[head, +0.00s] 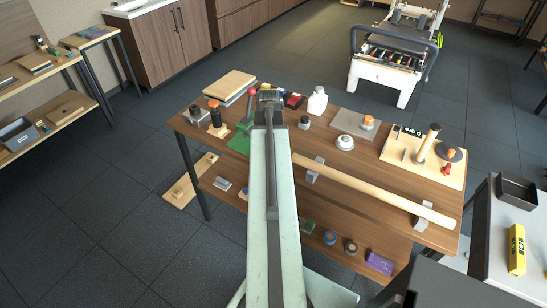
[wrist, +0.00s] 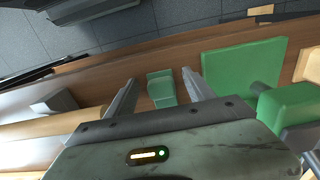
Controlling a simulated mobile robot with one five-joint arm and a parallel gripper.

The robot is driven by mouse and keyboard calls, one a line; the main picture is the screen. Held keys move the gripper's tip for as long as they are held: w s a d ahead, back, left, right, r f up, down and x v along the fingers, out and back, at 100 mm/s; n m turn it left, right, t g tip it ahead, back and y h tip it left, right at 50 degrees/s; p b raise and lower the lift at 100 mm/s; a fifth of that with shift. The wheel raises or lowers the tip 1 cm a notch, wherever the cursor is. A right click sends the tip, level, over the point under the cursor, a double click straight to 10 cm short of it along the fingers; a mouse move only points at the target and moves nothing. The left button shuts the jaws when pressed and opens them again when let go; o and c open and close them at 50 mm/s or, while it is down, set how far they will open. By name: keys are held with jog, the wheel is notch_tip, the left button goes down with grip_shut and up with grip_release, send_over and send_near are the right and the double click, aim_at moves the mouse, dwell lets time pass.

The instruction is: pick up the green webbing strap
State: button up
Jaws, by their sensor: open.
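A small pale green angular piece (wrist: 161,88), which looks like the green strap, shows between my fingers in the wrist view. Its webbing texture is too small to tell. My gripper (wrist: 158,77) is open, one finger on each side of it in the picture; I see no contact and cannot tell the height gap. In the head view my arm covers the middle of the wooden workbench (head: 380,205), and the fingers are hard to make out. A flat green square (wrist: 243,76) lies to the right in the wrist view.
A green tool (wrist: 285,108) stands right of the gripper in the wrist view. A long wooden rod (head: 375,190) rests on grey blocks (head: 314,170) right of my arm. A wooden board with upright pieces (head: 405,150) is farther right. Open floor (head: 110,195) lies left.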

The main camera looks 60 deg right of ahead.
jog(key=shift+r, duration=0.1)
grip_shut()
notch_tip(320, 180, up, 10)
jog(key=p, duration=0.9)
jog(key=shift+f+p, duration=0.2)
jog(key=shift+p, duration=0.1)
